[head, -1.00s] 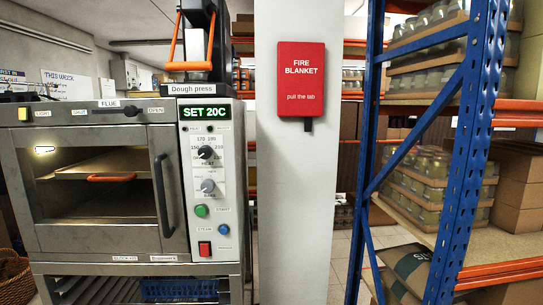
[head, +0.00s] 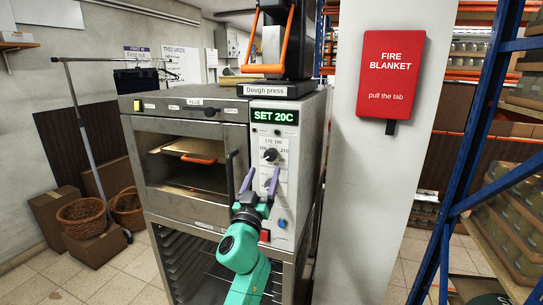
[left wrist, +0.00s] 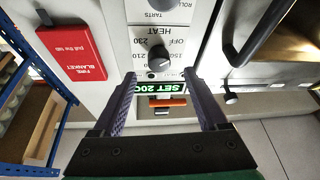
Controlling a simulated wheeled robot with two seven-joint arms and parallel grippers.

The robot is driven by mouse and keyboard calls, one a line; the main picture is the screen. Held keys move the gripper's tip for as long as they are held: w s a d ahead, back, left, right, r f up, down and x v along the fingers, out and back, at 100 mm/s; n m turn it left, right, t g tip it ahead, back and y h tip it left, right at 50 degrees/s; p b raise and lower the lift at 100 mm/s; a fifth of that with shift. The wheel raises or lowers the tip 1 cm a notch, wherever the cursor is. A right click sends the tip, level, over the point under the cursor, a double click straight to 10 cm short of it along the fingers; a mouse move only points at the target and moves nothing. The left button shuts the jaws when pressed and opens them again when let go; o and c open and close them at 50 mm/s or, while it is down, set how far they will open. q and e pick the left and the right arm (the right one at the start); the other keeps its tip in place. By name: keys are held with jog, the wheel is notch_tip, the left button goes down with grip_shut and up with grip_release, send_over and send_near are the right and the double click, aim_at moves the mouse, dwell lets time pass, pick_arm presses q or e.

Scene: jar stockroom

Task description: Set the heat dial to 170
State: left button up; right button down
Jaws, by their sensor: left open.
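The heat dial (head: 271,155) is a black knob on a white scale plate on the oven's control panel. The green-lit display (head: 273,116) above it reads SET 20C. In the left wrist view, which is upside down, the heat dial (left wrist: 160,61) shows with its numbers partly readable. My left gripper (head: 261,173) is open and empty in front of the panel, just below the dial in the head view. In the left wrist view its two fingers (left wrist: 157,76) stand either side of the dial, apart from it. The dial's exact pointer direction is too small to tell.
The oven's door handle (head: 231,178) stands out left of the panel. A lower knob is partly behind my fingers. A dough press (head: 272,45) stands on top. A pillar with a red fire blanket box (head: 391,75) and blue shelving are to the right.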

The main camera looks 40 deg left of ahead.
aim_at(270, 158)
pick_arm(q)
jog(key=x, duration=0.5)
jog(key=shift+w+r, duration=0.1)
jog(key=shift+w, duration=0.05)
jog(key=shift+w+a, duration=0.1)
jog(key=shift+w, duration=0.05)
grip_shut()
pick_arm(e)
jog(key=shift+d+r, duration=0.5)
jog(key=shift+r, duration=0.05)
